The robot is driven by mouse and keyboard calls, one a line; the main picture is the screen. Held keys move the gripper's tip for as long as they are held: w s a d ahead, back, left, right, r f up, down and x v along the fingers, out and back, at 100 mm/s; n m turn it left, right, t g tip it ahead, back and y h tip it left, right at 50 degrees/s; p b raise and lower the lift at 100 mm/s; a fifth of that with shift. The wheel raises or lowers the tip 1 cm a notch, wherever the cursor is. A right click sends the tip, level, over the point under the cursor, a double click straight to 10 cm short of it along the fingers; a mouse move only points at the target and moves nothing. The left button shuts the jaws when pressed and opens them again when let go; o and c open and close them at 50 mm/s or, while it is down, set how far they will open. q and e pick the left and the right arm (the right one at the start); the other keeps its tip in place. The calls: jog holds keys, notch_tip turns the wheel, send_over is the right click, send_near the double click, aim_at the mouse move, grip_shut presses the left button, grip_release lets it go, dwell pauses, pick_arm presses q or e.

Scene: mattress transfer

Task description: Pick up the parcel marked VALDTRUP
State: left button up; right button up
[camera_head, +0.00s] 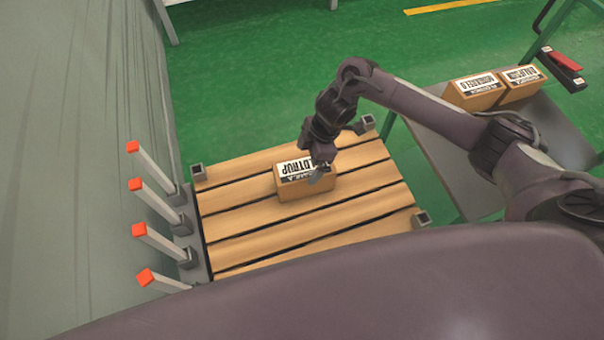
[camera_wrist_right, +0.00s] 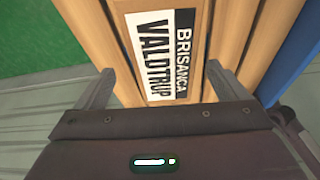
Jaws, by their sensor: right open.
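The parcel marked VALDTRUP (camera_head: 291,185) is a brown box with a black and white label, lying on the slatted wooden pallet (camera_head: 235,220). In the right wrist view its label (camera_wrist_right: 160,60) reads BRISANCA VALDTRUP. My right gripper (camera_head: 318,177) is at the parcel's right end, in front of part of the label. In the right wrist view its two fingers (camera_wrist_right: 157,90) are spread wide, one on each side of the parcel, with nothing held. I cannot tell whether they touch it. My left gripper is not in view.
Posts with red tips (camera_head: 155,164) line the pallet's left edge. Short metal corner brackets (camera_head: 421,218) stand at its corners. Two other labelled parcels (camera_head: 476,91) (camera_head: 521,82) sit on a grey table (camera_head: 445,160) at right. Green floor is clear behind the pallet.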

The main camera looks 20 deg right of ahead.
aim_at(306, 167)
jog(key=x, duration=0.5)
jog(key=shift+s+f, duration=0.3)
jog(key=shift+f, duration=0.1)
jog(key=shift+a+f+b, duration=0.15)
jog(key=shift+f+b, duration=0.15)
jog(key=shift+f, duration=0.1)
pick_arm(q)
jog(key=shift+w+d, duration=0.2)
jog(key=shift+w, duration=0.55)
pick_arm(e)
jog(key=shift+w, duration=0.1)
jog(key=c, duration=1.4)
